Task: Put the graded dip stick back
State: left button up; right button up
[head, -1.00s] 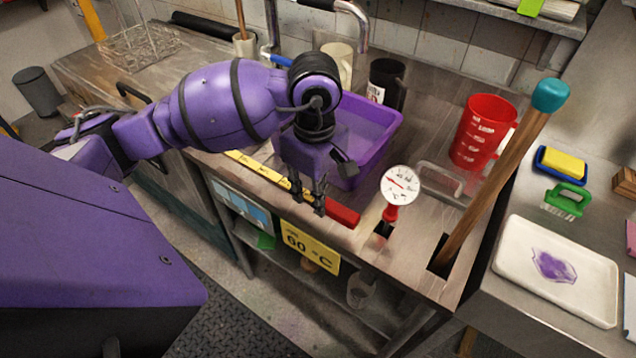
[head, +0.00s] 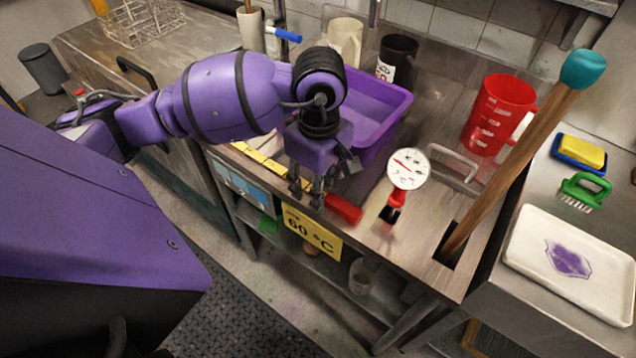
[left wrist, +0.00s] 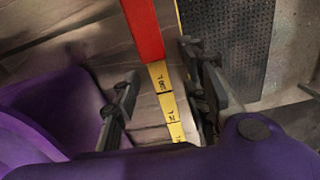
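The graded dip stick (head: 262,163) is a flat yellow strip with black marks and a red handle (head: 343,209). It lies along the front edge of the wooden counter. My left gripper (head: 306,197) is over it, just left of the red handle. In the left wrist view the yellow strip (left wrist: 170,103) and red handle (left wrist: 144,30) run between the two spread fingers of my left gripper (left wrist: 163,98). The fingers look clear of the strip on both sides. Whether the fingertips reach down to counter level is hard to tell. My right gripper is not in view.
A purple basin (head: 378,122) stands close behind the gripper. Right of the handle, a dial thermometer (head: 407,169) stands at a dark slot (head: 390,214). A wooden pole (head: 520,165) leans out of another slot (head: 447,247). A red jug (head: 497,115) stands further back.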

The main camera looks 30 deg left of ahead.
pick_arm(q)
notch_tip(320, 180, up, 12)
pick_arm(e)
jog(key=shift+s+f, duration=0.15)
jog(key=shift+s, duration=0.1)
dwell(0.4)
pick_arm(q)
jog(key=shift+d, duration=0.1)
dwell(0.5)
